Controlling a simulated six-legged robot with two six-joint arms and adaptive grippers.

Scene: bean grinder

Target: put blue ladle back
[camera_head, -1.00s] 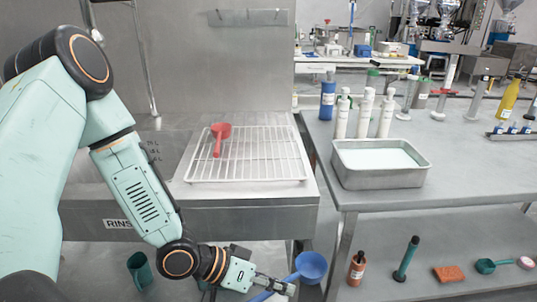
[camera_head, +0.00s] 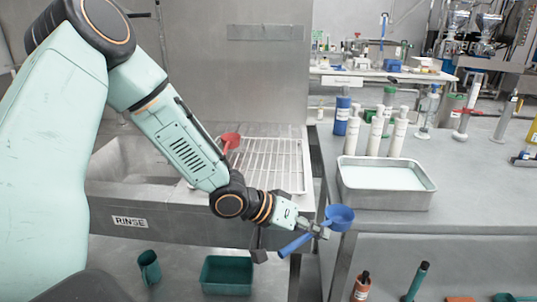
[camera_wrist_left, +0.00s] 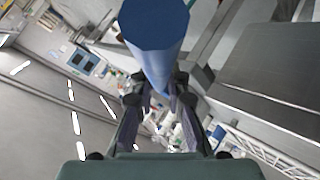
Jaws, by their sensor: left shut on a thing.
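The blue ladle (camera_head: 341,216) is held in front of the steel counters, near the gap between them. Its bowl points right and its handle slants down to the left. My left gripper (camera_head: 318,231) is shut on the ladle between bowl and handle end. In the left wrist view, a blue cylindrical part of the ladle (camera_wrist_left: 157,40) rises from between the fingers (camera_wrist_left: 160,108) and hides what is behind it. My right gripper is not in view.
A white wire rack (camera_head: 275,165) with a red scoop (camera_head: 230,140) lies beside the sink. A steel tray (camera_head: 385,198) with white contents and several bottles (camera_head: 398,134) stand on the right table. A green bin (camera_head: 227,275) and green cup (camera_head: 149,268) sit below.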

